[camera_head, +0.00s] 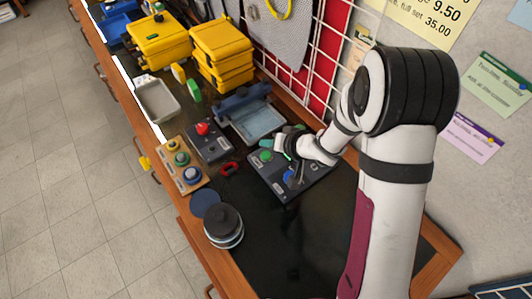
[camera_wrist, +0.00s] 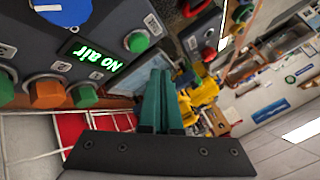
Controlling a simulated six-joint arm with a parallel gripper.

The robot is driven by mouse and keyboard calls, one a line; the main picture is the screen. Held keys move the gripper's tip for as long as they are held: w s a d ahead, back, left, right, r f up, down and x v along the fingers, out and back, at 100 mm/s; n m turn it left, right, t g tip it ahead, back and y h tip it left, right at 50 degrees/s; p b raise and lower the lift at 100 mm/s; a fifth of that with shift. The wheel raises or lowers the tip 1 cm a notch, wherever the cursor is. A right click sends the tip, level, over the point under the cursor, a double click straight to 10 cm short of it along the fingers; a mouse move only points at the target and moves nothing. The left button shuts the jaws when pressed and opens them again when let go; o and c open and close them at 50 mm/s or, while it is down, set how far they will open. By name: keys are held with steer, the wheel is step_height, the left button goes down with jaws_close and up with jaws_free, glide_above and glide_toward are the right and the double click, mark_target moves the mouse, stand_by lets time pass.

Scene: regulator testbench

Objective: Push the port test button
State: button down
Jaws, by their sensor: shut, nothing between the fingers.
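The dark grey regulator panel (camera_head: 310,188) lies on the bench below my wrist. It carries a green round button (camera_head: 266,155) and a blue part in the head view. In the wrist view the panel (camera_wrist: 100,25) shows a lit display (camera_wrist: 95,53) reading "No air", the green button (camera_wrist: 137,42), a blue disc-shaped part (camera_wrist: 62,10), an orange knob (camera_wrist: 46,92) and a green knob (camera_wrist: 84,95). I cannot read which control is the port test button. My gripper (camera_wrist: 161,78) is shut and empty, its teal fingers apart from the green button. In the head view my wrist partly hides the panel's far side.
A box with a red button (camera_head: 203,129) and a wooden board with several coloured buttons (camera_head: 170,150) stand left of the panel. A blue tray (camera_head: 262,124) is behind. A round dark stack (camera_head: 222,222) stands in front. The black mat (camera_head: 290,240) in front is clear.

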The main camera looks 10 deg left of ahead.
mark_target(262, 153)
steer(key=shift+f, duration=1.3)
stand_by(1.0)
steer(key=shift+f, duration=0.4)
steer(key=shift+f, duration=0.55)
stand_by(0.5)
steer(key=shift+r, duration=0.95)
steer(key=shift+r, duration=2.55)
